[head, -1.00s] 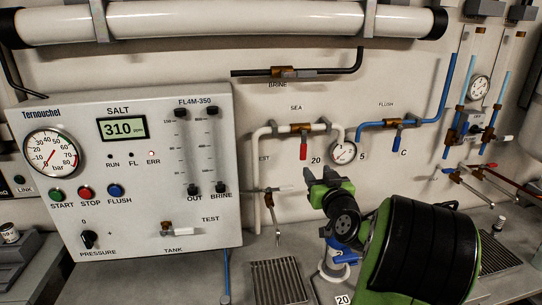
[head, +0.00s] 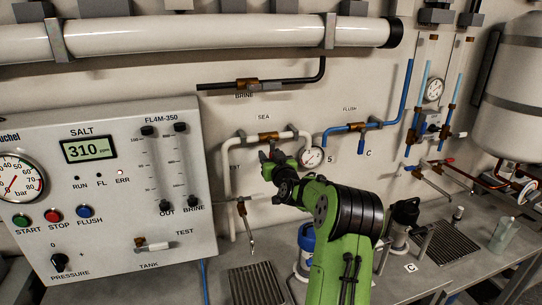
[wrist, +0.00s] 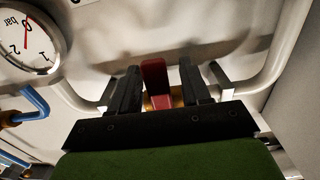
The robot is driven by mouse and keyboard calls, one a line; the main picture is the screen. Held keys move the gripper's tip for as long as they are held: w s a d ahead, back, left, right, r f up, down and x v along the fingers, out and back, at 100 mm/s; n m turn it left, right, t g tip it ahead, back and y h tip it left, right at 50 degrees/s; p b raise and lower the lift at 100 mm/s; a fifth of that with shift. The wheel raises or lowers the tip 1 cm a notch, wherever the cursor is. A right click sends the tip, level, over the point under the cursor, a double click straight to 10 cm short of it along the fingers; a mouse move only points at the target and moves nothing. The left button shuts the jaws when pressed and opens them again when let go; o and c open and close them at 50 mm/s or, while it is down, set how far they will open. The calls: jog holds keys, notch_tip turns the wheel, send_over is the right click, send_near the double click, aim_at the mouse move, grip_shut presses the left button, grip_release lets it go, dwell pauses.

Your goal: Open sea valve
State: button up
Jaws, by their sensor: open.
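The sea valve has a brass body (head: 268,138) on the white pipe under the SEA label. Its red handle is hidden behind my gripper in the head view. In the wrist view the red handle (wrist: 155,76) shows between my two black fingers, with some brass behind it. My gripper (head: 268,154) is open, just below the valve body, with its fingers on either side of the handle. A gap shows at the right finger; I cannot tell whether the left finger touches the handle.
The pressure gauge (head: 312,157) is close on the right of my gripper. The flush valve (head: 357,127) sits on the blue pipe further right. The white control panel (head: 110,205) stands on the left. A thick white pipe (head: 200,32) runs above.

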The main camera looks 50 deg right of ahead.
grip_shut()
jog(key=shift+d+f+n+b, duration=0.15)
jog(key=shift+n+b, duration=0.15)
jog(key=shift+b, duration=0.35)
jog(key=s+d+r+n+b, duration=0.2)
jog(key=d+r+n+b, duration=0.2)
jog(key=n+b, duration=0.6)
jog(key=r+n, duration=0.1)
jog(key=n, duration=0.7)
jog(key=shift+s+d+r+b, duration=0.15)
jog(key=shift+s+r+b, duration=0.15)
jog(key=shift+r+b, duration=0.1)
jog(key=shift+r, duration=0.25)
